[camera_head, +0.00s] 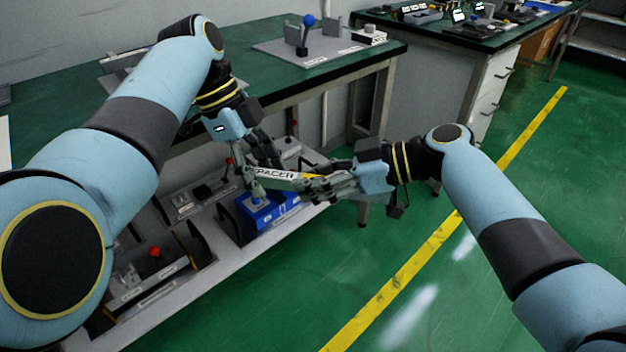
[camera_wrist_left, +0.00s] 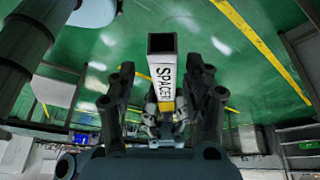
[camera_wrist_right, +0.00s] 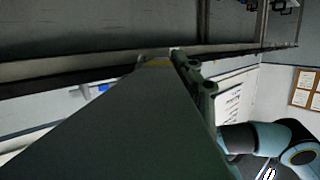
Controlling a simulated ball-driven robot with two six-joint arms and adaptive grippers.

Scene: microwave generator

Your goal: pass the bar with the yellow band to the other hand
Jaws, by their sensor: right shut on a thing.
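The bar is pale with "SPACER" lettering (camera_head: 273,174) and a yellow band near its right end. My right gripper (camera_head: 322,186) is shut on the bar at its yellow-banded end. My left gripper (camera_head: 264,176) is at the lettered part, with its fingers to either side of the bar. In the left wrist view the bar (camera_wrist_left: 164,72) runs between the left fingers with gaps on both sides, its hollow square end towards the top, so that gripper looks open. In the right wrist view a large grey surface hides much; a yellow patch (camera_wrist_right: 156,62) shows.
A green-topped workbench (camera_head: 60,105) stands behind, with a grey plate carrying a blue-knobbed lever (camera_head: 307,30). Below the hands is a lower shelf with a blue fixture (camera_head: 262,212) and a red-knobbed device (camera_head: 155,253). Open green floor lies at right.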

